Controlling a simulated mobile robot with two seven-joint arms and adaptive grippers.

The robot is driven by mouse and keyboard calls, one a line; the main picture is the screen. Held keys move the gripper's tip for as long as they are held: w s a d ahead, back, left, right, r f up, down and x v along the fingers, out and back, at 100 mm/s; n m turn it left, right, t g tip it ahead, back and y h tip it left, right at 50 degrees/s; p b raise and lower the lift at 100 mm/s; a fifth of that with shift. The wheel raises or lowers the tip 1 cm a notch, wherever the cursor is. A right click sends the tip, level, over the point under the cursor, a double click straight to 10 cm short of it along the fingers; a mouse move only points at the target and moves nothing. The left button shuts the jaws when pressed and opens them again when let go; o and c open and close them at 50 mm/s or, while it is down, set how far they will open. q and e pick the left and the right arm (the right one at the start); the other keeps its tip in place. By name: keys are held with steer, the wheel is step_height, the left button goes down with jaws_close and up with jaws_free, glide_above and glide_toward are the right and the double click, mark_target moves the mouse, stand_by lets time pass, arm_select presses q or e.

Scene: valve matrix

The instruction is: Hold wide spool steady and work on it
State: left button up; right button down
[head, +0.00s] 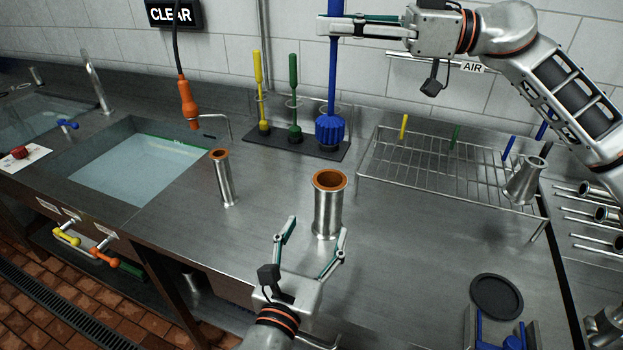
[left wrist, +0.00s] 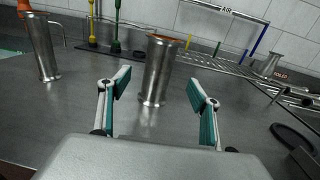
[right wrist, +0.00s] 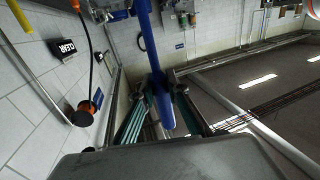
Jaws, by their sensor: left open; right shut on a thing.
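The wide spool (head: 328,208) is a steel cylinder with flanged ends and an orange-brown inside. It stands upright on the steel counter. In the left wrist view the spool (left wrist: 158,70) stands just beyond and between my fingertips. My left gripper (head: 312,228) is open and empty in front of it, apparently not touching it. My right gripper (head: 330,27) is shut on the handle of the blue brush (head: 331,128), whose bristle head is down at the rack. The blue handle (right wrist: 155,70) also runs between my fingers in the right wrist view.
A narrower spool (head: 222,178) stands to the left. Yellow (head: 260,95) and green (head: 294,100) brushes stand in the rack (head: 270,140). A wire drying rack (head: 440,165) holds a steel reducer (head: 525,180). A water-filled sink (head: 140,165) lies left; a black disc (head: 496,296) lies right.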

mark_target(325, 207)
arm_select(q)
steer(key=x, duration=1.1)
steer(key=shift+r, duration=0.1)
steer(key=c, duration=1.6)
arm_select(e)
steer(key=shift+d+f+m+t, duration=0.1)
steer(key=shift+f+m+t, duration=0.6)
steer(key=shift+f+t, duration=0.6)
steer(key=shift+f, duration=0.2)
